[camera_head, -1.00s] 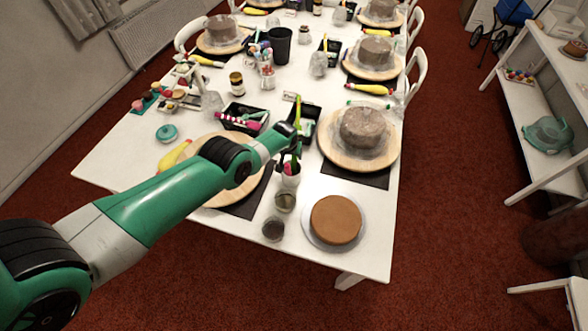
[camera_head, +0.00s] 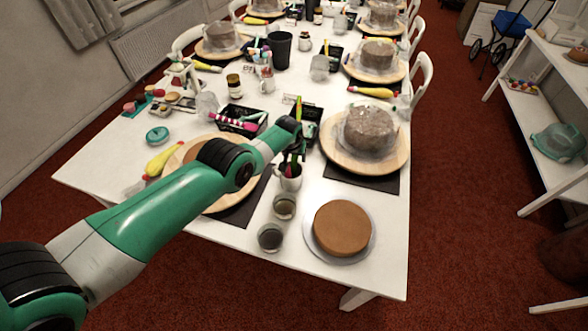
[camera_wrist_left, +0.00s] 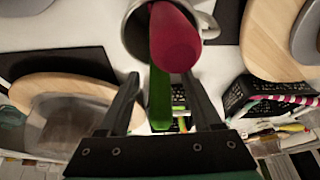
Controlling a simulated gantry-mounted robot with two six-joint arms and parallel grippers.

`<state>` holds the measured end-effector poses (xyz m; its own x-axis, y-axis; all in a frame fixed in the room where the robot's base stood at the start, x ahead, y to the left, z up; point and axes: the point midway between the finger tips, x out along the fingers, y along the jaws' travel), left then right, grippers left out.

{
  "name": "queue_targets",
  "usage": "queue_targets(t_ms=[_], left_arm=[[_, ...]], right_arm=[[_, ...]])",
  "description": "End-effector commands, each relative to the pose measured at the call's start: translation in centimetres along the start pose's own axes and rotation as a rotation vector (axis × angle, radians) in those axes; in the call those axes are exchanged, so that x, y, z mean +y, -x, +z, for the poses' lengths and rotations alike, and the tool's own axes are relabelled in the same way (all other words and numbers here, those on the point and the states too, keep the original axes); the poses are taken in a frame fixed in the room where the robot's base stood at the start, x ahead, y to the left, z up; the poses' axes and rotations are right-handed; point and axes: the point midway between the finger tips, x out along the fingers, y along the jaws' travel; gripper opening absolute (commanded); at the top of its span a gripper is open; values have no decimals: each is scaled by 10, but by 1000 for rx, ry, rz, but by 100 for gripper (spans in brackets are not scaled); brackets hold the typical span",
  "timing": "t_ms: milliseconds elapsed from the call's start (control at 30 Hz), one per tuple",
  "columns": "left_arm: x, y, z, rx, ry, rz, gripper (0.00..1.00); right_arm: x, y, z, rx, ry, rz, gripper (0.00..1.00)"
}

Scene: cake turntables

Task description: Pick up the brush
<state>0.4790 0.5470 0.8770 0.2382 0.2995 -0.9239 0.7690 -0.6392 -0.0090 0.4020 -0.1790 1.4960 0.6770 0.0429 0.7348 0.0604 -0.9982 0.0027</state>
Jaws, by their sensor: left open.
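A cup (camera_head: 289,183) holding upright tools stands near the front of the white table, and its round rim (camera_wrist_left: 134,36) shows at the top of the left wrist view. A crimson handle (camera_wrist_left: 175,40) and a green handle (camera_wrist_left: 159,95) stick out of it. I cannot tell which is the brush, as no bristles show. My left gripper (camera_head: 291,156) is above the cup, pointing down. In the left wrist view its fingers (camera_wrist_left: 163,82) are apart, with the green handle showing between them; contact is unclear. My right gripper is in neither view.
A brown cake (camera_head: 342,227) stands right of the cup, and a wrapped cake (camera_head: 370,128) on a board is behind it. Two glass jars (camera_head: 284,206) (camera_head: 270,237) stand in front. Black trays (camera_head: 226,112) (camera_head: 308,118) lie behind. The front table corner is bare.

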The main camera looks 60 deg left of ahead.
Motion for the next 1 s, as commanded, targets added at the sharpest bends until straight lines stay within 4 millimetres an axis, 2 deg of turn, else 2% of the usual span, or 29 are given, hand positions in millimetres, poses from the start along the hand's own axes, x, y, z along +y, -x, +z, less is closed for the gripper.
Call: queue_targets(t_ms=[133, 167, 500, 867, 1000], left_arm=[[0, 2, -1, 0, 0, 0, 66], [0, 2, -1, 0, 0, 0, 62], [0, 1, 0, 0, 0, 0, 1], [0, 2, -1, 0, 0, 0, 0], [0, 11, -5, 0, 0, 0, 0]], right_arm=[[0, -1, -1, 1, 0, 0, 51], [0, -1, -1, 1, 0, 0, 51], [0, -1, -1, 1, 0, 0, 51], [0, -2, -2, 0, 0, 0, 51], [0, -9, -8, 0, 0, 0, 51]])
